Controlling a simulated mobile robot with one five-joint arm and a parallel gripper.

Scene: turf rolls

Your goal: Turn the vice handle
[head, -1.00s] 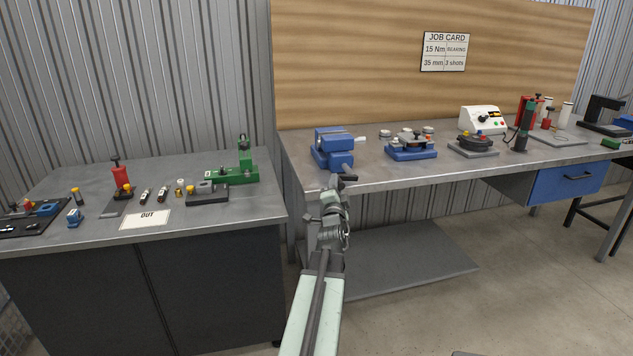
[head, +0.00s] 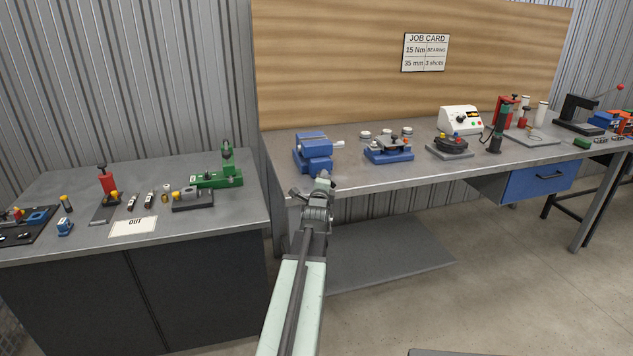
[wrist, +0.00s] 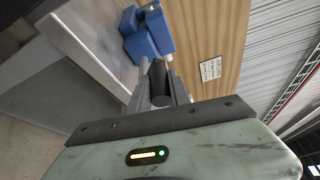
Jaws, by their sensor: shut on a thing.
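The blue vice (head: 313,150) stands at the left front edge of the long bench. It also shows at the top of the wrist view (wrist: 145,35). My gripper (head: 322,183) is at the vice's front, just off the bench edge. In the wrist view my gripper (wrist: 162,85) is shut on the vice handle (wrist: 159,99), a dark grey bar whose round end faces the camera between the fingers. In the head view the handle is small and mostly hidden by my gripper.
A blue fixture (head: 388,151) and a black round fixture (head: 451,146) stand right of the vice. The left bench (head: 60,185) holds a green press (head: 222,172) and small parts. A lower shelf (head: 385,255) lies under the long bench. The floor at right is clear.

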